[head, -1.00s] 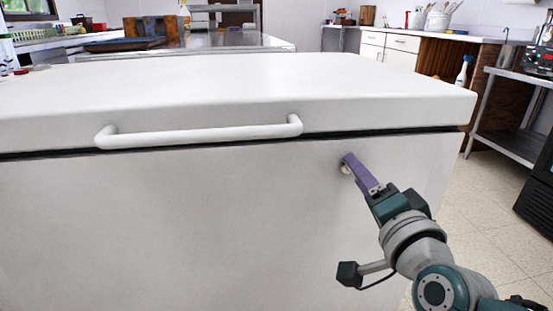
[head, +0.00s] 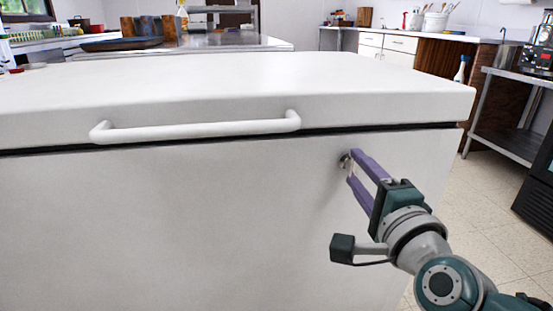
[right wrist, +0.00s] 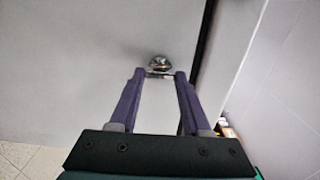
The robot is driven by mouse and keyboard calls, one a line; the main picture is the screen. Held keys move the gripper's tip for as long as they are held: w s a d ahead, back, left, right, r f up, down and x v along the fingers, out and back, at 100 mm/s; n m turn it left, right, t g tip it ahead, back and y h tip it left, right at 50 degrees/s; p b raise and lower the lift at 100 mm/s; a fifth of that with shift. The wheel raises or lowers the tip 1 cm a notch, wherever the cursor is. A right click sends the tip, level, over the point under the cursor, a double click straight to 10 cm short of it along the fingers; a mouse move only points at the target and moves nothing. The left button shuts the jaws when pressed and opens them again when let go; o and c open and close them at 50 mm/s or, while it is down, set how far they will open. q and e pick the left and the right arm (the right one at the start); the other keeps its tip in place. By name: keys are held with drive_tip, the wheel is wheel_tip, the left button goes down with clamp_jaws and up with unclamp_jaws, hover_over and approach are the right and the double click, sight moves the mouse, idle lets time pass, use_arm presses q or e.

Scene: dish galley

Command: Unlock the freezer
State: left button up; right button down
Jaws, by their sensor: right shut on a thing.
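The white chest freezer (head: 170,220) fills the head view, with its lid (head: 240,85) down and a bar handle (head: 200,130) on the lid's front. A small round metal lock (head: 344,158) sits on the front panel, right of the handle and below the lid seam. It also shows in the right wrist view (right wrist: 159,61). My right gripper (head: 351,167) is at the lock, its purple fingers shut on a small thin piece, seemingly a key (right wrist: 160,73), largely hidden at the fingertips. The two fingers appear one above the other in the head view. My left gripper is not in view.
A metal shelf rack (head: 510,140) stands on the right, with tiled floor (head: 490,215) between it and the freezer. A steel counter (head: 215,43) and a wooden cabinet (head: 440,65) stand behind. The freezer front around the lock is clear.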

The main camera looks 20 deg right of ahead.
idle(0.3)
drive_tip(key=shift+c, duration=1.8)
unclamp_jaws()
drive_tip(key=p+v, duration=0.2)
drive_tip(key=v, duration=0.8)
drive_tip(key=shift+d, duration=0.1)
